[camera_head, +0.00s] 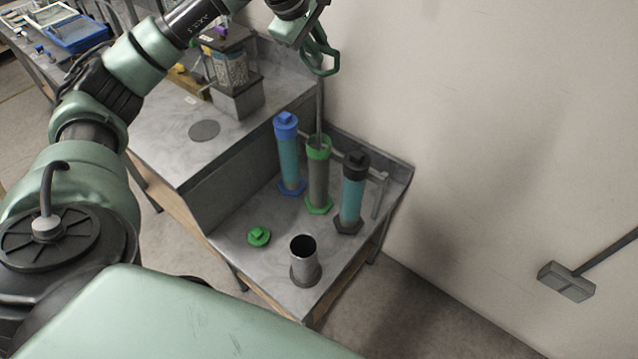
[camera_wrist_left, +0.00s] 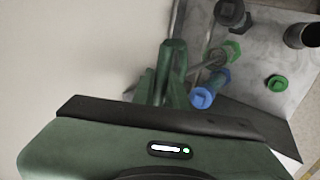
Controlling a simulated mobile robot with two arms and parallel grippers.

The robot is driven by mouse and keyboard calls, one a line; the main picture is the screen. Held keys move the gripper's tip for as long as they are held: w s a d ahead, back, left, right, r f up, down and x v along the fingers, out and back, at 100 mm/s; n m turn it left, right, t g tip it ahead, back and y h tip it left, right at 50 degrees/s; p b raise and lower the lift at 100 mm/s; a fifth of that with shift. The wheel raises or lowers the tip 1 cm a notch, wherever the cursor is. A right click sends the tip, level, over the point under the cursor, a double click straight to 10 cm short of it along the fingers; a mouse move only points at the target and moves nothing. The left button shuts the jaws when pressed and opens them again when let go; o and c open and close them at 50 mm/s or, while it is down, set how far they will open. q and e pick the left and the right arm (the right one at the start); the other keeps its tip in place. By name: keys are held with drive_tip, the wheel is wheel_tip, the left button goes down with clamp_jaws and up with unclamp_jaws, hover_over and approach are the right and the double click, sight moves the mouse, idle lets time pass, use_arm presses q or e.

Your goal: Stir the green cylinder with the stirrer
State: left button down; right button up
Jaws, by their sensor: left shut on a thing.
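The green cylinder (camera_head: 318,187) stands upright between two others on the lower table, its green-rimmed top uncapped. It also shows in the left wrist view (camera_wrist_left: 232,50). My left gripper (camera_head: 321,62) is above it, shut on the stirrer (camera_head: 319,105), a thin grey rod. The stirrer hangs nearly upright and its lower end meets the cylinder's open top; how deep it reaches is hidden. In the left wrist view the rod (camera_wrist_left: 203,65) runs from the fingers toward the green rim. A green cap (camera_head: 258,236) lies on the table. My right gripper is not in view.
A blue-capped cylinder (camera_head: 288,155) stands to the left and a black-capped one (camera_head: 352,190) to the right. A grey open holder (camera_head: 304,262) stands in front. A raised bench (camera_head: 165,145) with a jar (camera_head: 232,68) is at left; a wall (camera_head: 480,120) is close behind.

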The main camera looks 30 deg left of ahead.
use_arm(q)
drive_tip(key=shift+r+p, duration=1.55)
drive_tip(key=shift+r, duration=0.8)
drive_tip(key=shift+r+p, duration=0.5)
drive_tip(key=shift+r, duration=0.15)
drive_tip(key=shift+r+p, duration=0.85)
drive_tip(key=shift+r, duration=0.2)
drive_tip(key=shift+f, duration=0.1)
